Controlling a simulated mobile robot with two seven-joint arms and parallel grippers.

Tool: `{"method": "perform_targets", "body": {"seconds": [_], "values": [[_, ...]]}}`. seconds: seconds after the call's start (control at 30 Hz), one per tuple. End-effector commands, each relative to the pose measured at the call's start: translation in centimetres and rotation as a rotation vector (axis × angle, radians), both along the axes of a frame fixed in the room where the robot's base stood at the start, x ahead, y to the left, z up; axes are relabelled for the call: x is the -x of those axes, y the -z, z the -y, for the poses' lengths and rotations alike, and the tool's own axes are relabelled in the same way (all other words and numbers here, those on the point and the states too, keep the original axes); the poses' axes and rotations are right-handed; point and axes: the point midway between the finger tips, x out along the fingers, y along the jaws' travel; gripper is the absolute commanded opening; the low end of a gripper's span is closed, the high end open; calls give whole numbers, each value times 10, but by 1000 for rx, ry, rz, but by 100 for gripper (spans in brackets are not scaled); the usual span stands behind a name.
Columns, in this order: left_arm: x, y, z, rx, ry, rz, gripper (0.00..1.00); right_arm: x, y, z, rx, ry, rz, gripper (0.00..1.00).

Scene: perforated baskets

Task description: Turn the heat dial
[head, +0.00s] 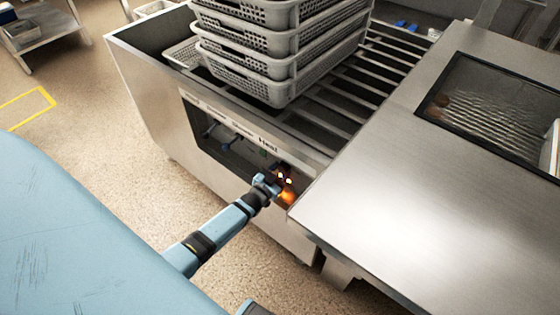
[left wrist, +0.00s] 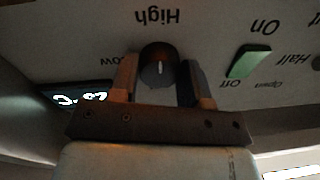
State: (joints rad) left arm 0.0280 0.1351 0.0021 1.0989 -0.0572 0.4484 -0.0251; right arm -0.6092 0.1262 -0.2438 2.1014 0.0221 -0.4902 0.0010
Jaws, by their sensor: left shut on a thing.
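The heat dial (left wrist: 158,62) is a round black knob with a short white mark, seen in the left wrist view. The panel letters there are upside down, with "High" above the dial and "Low" partly hidden to its left. The white mark points down in the picture. My left gripper (left wrist: 160,82) has one finger on each side of the dial and is shut on it. In the head view my left gripper (head: 278,180) is at the right end of the front control panel (head: 225,140), where it hides the dial. My right gripper is not in view.
A green switch (left wrist: 250,61) sits between "On" and "Off" near the dial. A lit display (left wrist: 82,97) is on the other side. Grey perforated baskets (head: 290,70) are stacked on the slatted rack (head: 360,85). The steel housing (head: 400,190) juts out right of my gripper.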

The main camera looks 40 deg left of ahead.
Motion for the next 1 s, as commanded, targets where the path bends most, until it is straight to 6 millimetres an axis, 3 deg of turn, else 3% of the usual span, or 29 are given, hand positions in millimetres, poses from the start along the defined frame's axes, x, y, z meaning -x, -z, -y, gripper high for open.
{"method": "perform_targets", "body": {"seconds": [0.17, 0.2, 0.3, 0.67, 1.0], "values": [[0, 0, 0, -1, 0, 0, 19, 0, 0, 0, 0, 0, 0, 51], [0, 0, 0, -1, 0, 0, 52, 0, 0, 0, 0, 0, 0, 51], [0, 0, 0, -1, 0, 0, 68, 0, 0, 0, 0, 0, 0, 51], [8, 0, 0, 0, 0, -1, 68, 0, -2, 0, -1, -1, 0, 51], [79, 0, -2, 0, 0, -4, 68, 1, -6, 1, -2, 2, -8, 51]]}}
